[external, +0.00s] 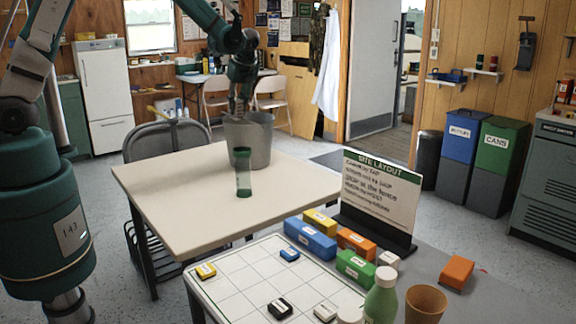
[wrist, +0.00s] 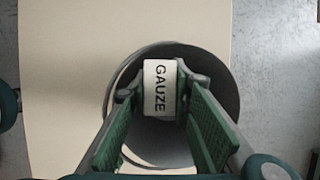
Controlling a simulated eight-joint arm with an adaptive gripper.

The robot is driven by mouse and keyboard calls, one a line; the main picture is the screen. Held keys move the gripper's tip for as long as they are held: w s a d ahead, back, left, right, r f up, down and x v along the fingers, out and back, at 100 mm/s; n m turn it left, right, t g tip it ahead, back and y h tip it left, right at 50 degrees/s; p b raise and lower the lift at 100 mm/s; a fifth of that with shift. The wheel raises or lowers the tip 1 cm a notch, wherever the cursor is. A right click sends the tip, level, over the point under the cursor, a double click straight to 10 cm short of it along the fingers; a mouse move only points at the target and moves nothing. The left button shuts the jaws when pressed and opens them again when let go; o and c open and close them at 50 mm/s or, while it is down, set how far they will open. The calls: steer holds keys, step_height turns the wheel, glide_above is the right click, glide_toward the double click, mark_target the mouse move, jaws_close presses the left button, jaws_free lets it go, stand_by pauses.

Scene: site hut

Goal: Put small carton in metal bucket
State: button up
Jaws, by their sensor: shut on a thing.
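My gripper (external: 238,112) hangs over the mouth of the grey metal bucket (external: 262,142), which stands on the far part of the cream table. In the wrist view my gripper (wrist: 160,90) is shut on a small white carton (wrist: 160,88) marked GAUZE, held between the fingertips. The carton is over the bucket's opening, with the bucket (wrist: 150,153) around and below it in that view. The carton cannot be made out in the external view, and how deep it sits relative to the rim is unclear.
A nearer table holds several coloured boxes, a green bottle (external: 381,295), an orange cup (external: 426,303) and a sign (external: 381,190). The cream table (external: 170,190) is clear on its left.

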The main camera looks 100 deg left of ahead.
step_height(320, 180, down, 7)
steer(key=shift+r, duration=0.2)
stand_by(0.3)
steer(key=shift+f+b, duration=0.35)
steer(key=shift+f, duration=1.65)
steer(key=shift+f+b, duration=0.6)
steer(key=o, duration=0.6)
steer(key=shift+c, duration=0.2)
steer(key=shift+r, duration=0.2)
